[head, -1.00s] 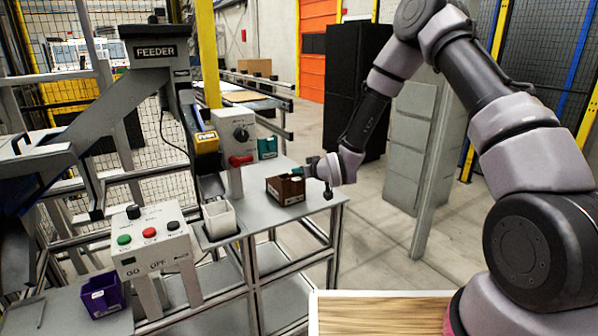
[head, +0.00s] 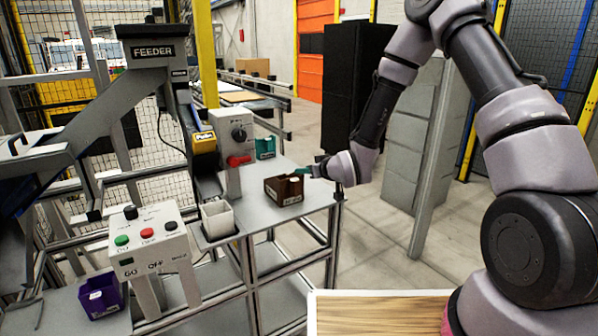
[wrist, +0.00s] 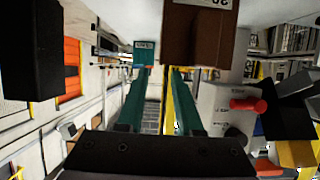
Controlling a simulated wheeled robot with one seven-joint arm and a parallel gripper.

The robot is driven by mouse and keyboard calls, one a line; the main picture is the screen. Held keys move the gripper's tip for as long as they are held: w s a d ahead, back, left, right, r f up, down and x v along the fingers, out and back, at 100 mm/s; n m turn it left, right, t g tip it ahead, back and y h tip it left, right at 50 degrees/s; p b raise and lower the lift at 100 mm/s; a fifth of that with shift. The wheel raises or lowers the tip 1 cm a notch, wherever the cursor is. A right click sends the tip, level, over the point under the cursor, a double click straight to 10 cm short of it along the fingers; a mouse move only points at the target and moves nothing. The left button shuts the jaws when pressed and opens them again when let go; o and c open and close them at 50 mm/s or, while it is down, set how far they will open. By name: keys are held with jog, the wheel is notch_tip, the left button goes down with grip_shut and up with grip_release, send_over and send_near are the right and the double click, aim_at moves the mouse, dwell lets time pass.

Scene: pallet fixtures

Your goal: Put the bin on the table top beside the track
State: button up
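A brown bin (head: 284,190) with a pale label stands upright on the grey table top (head: 262,218), close to its right end. In the wrist view the brown bin (wrist: 198,40) is just beyond my fingertips and off to one side. My gripper (head: 303,171) is at the right of the bin, with a small gap between them. In the wrist view its two teal fingers (wrist: 160,75) stand apart with nothing between them. The chute-like feeder track (head: 200,140) comes down to the left of the table top.
A white bin (head: 217,220) sits at the table's left side. A teal bin (head: 265,148) stands at the back, behind a control box with a red handle (head: 238,160). A purple bin (head: 101,296) and a button panel (head: 150,243) are at lower left.

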jog(key=s+d+r+m+g+h, duration=0.1)
jog(key=s+d+r+m+h, duration=0.3)
jog(key=d+r, duration=0.65)
jog(key=s+d+r+m+g+h, duration=0.1)
jog(key=s+d+r+m+h, duration=0.1)
jog(key=s+d+r, duration=0.65)
jog(key=s+d+r+m+g, duration=0.1)
jog(key=s+d+r+m, duration=0.1)
jog(key=s+r, duration=0.3)
jog(key=s+d+r+m+g, duration=0.1)
jog(key=s+d+r, duration=0.3)
jog(key=s, duration=0.9)
notch_tip(320, 180, up, 2)
jog(key=shift+d+r+m+y, duration=0.25)
jog(key=shift+m+y, duration=0.15)
jog(key=shift+m, duration=0.5)
